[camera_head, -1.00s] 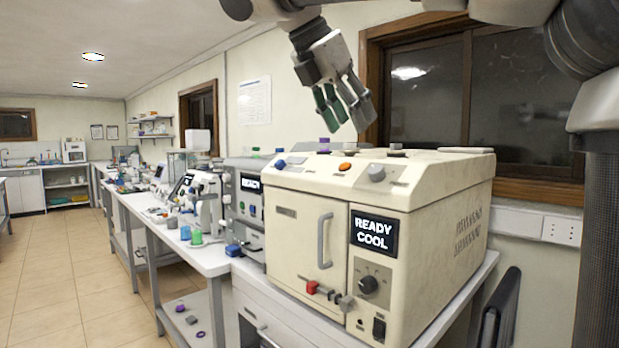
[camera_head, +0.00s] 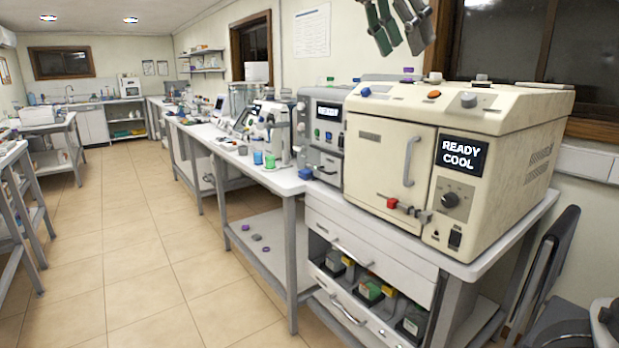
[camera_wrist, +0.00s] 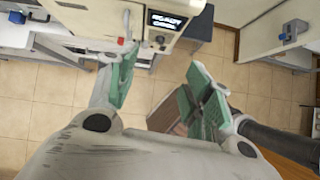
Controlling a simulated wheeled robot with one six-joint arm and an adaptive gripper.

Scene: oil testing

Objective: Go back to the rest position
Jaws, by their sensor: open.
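My gripper (camera_head: 401,22) shows at the top of the head view, above the beige oven-like machine (camera_head: 385,160); most of the arm is out of the picture there. In the wrist view my gripper (camera_wrist: 160,85) has its green-padded fingers spread apart with nothing between them. The floor shows between the fingers. The machine also shows at the top of the wrist view (camera_wrist: 85,15), with its display reading READY COOL.
A grey instrument (camera_head: 322,135) stands left of the machine on a white bench. Small coloured containers (camera_head: 264,159) stand further left. A dark chair (camera_head: 550,270) is at the right. Open tiled floor (camera_head: 130,250) lies to the left.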

